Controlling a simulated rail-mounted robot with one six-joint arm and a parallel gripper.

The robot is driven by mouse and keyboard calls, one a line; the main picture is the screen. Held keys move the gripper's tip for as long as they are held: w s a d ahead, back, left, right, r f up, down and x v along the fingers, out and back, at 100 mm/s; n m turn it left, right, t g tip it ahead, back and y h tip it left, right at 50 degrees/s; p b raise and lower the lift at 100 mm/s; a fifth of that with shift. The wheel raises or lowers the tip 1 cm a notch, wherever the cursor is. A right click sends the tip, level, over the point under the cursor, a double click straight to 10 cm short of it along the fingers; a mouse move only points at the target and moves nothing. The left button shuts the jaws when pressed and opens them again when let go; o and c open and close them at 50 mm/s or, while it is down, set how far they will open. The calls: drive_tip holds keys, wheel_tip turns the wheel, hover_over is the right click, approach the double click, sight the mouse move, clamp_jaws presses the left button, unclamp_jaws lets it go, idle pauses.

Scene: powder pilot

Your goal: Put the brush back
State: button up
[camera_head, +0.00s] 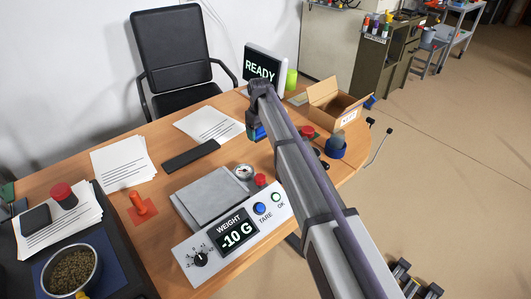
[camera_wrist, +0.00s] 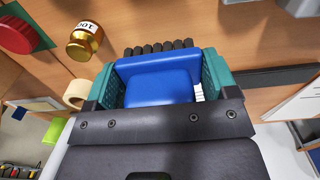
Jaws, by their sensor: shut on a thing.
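The brush (camera_wrist: 158,82) has a blue body and a row of dark bristles. In the wrist view it sits between the teal fingers of my gripper (camera_wrist: 163,76), which is shut on it. The bristles point away from the wrist, toward the wooden desk. In the head view my gripper (camera_head: 255,133) is over the desk, in front of the READY screen, and only a small blue bit shows beside it. My arm hides much of what lies behind. I cannot tell a resting place for the brush.
The weighing scale (camera_head: 236,232) reads -10 G. A cardboard box (camera_head: 345,118), a READY monitor (camera_head: 262,67), papers (camera_head: 124,168) and a black keyboard (camera_head: 191,155) are on the desk. In the wrist view, a gold weight (camera_wrist: 85,42) and a red button (camera_wrist: 16,35) lie upper left.

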sight(261, 155)
wheel_tip(261, 155, down, 10)
drive_tip(key=b, duration=0.8)
drive_tip(key=shift+r, duration=0.2)
drive_tip(key=shift+r+p, duration=0.35)
drive_tip(key=shift+f, duration=0.25)
drive_tip(key=o, duration=0.9)
drive_tip(key=shift+r, duration=0.15)
wheel_tip(261, 155, up, 12)
drive_tip(key=p, duration=1.2)
drive_tip(key=shift+r, duration=0.25)
drive_tip(key=shift+f, duration=0.15)
